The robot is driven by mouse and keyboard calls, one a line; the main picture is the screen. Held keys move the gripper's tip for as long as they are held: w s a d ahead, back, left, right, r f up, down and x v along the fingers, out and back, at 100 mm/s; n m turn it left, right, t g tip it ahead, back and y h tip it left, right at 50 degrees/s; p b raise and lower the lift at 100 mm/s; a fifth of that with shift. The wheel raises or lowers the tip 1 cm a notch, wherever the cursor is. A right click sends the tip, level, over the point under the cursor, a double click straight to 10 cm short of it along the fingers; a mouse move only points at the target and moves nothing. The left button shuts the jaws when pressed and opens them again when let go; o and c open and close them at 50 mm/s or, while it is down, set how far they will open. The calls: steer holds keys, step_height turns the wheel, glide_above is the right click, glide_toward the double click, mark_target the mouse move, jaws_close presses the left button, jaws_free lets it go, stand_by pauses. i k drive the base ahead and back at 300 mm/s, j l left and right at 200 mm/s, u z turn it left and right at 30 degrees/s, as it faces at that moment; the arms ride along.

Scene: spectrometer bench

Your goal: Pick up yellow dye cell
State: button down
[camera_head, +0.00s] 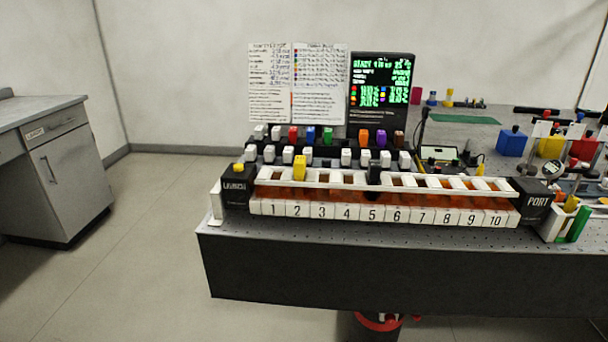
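A small upright yellow block, which looks like the yellow dye cell (300,167), stands at the numbered rail (380,209), behind the labels 2 and 3. Its lower part is hidden by the white bar of the rail, so I cannot tell whether it sits in a slot. A dark cell (374,176) stands farther right on the same rail, near label 5. My gripper is not in view.
Two rows of white-capped and coloured cells stand behind the rail. A black display (382,82) rises behind them. The LAMP-side black box (238,188) and the PORT box (534,203) flank the rail. A grey cabinet (60,175) stands left; the floor between is clear.

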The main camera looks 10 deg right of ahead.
mark_target(299, 165)
steer(key=l+z, duration=0.2)
steer(key=z, duration=0.15)
steer(key=i+l+z, duration=0.15)
steer(key=z, duration=0.2)
steer(key=i+l+z, duration=0.1)
steer(key=z, duration=0.25)
steer(key=l, duration=0.1)
